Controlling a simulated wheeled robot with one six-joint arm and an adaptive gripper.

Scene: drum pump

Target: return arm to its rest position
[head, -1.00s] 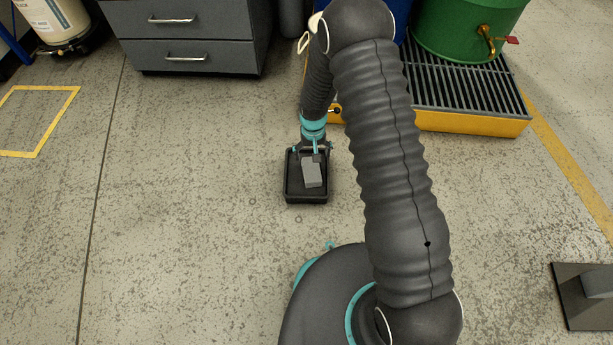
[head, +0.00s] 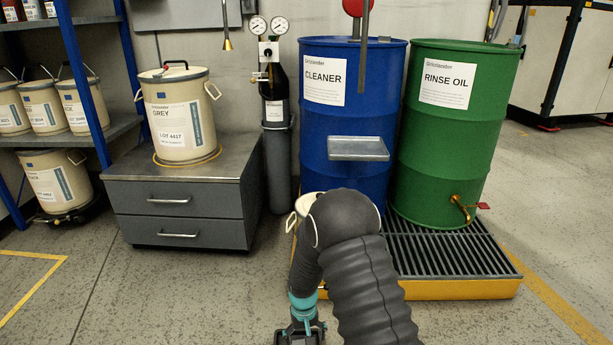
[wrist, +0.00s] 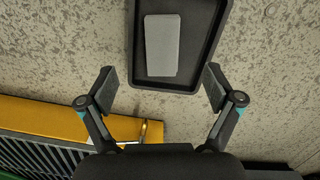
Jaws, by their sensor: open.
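My gripper (wrist: 159,88) is open and empty in the wrist view, its two fingers spread wide. Beyond the fingertips lies a black tray (wrist: 197,85) on the floor with a grey block (wrist: 161,45) in it. The fingers are apart from the block. In the head view my arm bends down in front of the drums, and my gripper (head: 301,338) shows only partly at the bottom edge. The tray and block are out of the head view.
A blue CLEANER drum (head: 340,115) and a green RINSE OIL drum (head: 440,135) stand on a yellow grated pallet (head: 470,289). A drawer cabinet (head: 185,210) bears a GREY pail (head: 180,115). A blue shelf rack (head: 85,85) is at left.

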